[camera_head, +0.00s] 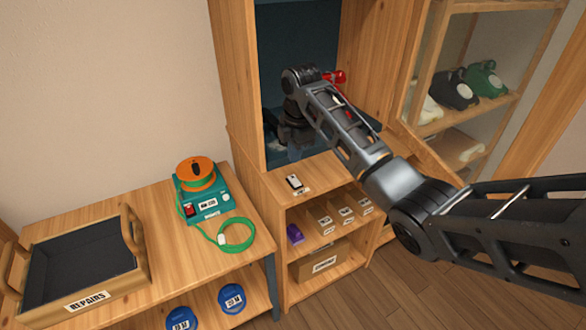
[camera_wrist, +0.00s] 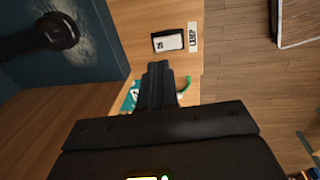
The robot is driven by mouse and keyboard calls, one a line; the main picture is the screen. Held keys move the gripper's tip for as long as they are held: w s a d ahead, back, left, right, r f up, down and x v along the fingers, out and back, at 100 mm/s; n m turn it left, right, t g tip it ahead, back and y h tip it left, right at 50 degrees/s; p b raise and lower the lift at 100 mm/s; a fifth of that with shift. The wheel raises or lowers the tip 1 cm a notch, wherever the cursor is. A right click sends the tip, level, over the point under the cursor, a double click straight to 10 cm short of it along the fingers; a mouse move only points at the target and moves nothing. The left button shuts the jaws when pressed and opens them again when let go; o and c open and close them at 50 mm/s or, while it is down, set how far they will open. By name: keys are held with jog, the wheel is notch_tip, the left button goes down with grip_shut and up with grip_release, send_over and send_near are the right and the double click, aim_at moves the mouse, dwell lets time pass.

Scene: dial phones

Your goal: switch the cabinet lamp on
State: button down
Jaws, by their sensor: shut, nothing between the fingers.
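The lamp switch (camera_head: 294,182) is a small white rocker in a dark frame on the wooden ledge at the front of the cabinet. In the wrist view the switch (camera_wrist: 168,41) lies flat beside a label reading LAMP (camera_wrist: 193,37). I cannot tell its on or off position. The cabinet (camera_head: 236,90) is tall, wooden and open, with a dark blue inside; no lit lamp shows. My gripper (camera_wrist: 158,68) is shut and empty, its fingertips just below the switch in the wrist picture, apart from it.
A dark round-ended object (camera_wrist: 45,35) stands inside the cabinet. A red object (camera_head: 337,76) shows behind my arm. At left are a teal device (camera_head: 209,207) with a green cord and a REPAIRS tray (camera_head: 85,262). Shelves below the ledge hold a purple item (camera_head: 294,234).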

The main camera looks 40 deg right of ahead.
aim_at(293, 178)
jog(key=f, duration=0.4)
jog(key=w+f, duration=0.1)
jog(key=f, duration=0.1)
jog(key=shift+d+f, duration=0.1)
jog(key=shift+f, duration=0.3)
jog(key=shift+f, duration=0.25)
jog(key=shift+s+p, duration=0.15)
jog(key=shift+p, duration=0.35)
jog(key=shift+s+a+r+p, duration=0.2)
jog(key=shift+s+p, duration=0.4)
jog(key=shift+p, duration=0.2)
